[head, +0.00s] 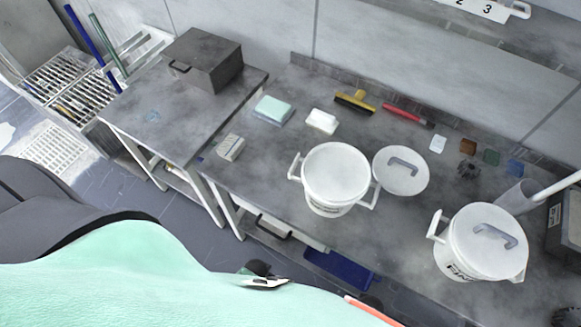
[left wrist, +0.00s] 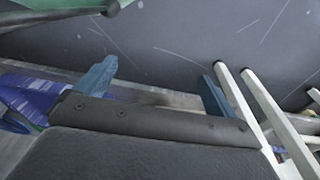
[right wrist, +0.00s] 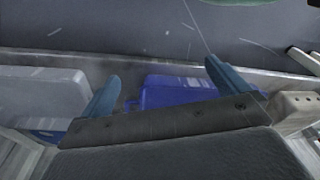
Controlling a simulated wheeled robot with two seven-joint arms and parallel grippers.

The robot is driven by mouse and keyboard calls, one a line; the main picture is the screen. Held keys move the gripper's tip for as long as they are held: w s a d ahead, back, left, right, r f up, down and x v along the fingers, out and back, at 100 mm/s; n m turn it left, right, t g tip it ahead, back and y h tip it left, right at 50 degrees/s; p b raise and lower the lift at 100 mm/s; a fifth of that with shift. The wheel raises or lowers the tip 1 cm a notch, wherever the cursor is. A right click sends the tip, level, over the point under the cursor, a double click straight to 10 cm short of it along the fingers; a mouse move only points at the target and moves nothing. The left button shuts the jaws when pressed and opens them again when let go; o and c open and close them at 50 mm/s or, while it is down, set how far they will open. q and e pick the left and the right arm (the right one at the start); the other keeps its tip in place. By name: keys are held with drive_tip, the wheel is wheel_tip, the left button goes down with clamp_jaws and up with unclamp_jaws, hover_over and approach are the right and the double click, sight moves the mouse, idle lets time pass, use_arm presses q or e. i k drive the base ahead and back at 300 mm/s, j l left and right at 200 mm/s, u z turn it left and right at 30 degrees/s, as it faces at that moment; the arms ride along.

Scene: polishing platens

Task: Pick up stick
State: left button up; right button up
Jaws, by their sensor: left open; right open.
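Several long thin pieces could be the stick; I cannot tell which one is meant. A white stick (head: 557,187) slants out of a grey cylinder (head: 516,197) at the right end of the bench. A blue stick (head: 92,47) and a green stick (head: 108,45) lean at the rack on the far left. My left gripper (left wrist: 155,88) is open, with two blue fingers apart and nothing between them. My right gripper (right wrist: 163,88) is open and empty; a blue bin (right wrist: 175,92) shows beyond its fingers. Neither gripper is clearly seen in the head view.
A white bucket (head: 336,178) stands open-side up on the bench (head: 392,225), a round lid (head: 401,171) beside it. A lidded bucket (head: 483,245) stands to the right. A grey box (head: 203,60) sits on the left table (head: 150,115). A yellow-handled brush (head: 355,101) and red tool (head: 407,115) lie behind.

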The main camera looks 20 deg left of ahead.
sight(576, 177)
drive_tip(key=u, duration=0.15)
drive_tip(key=z, duration=1.5)
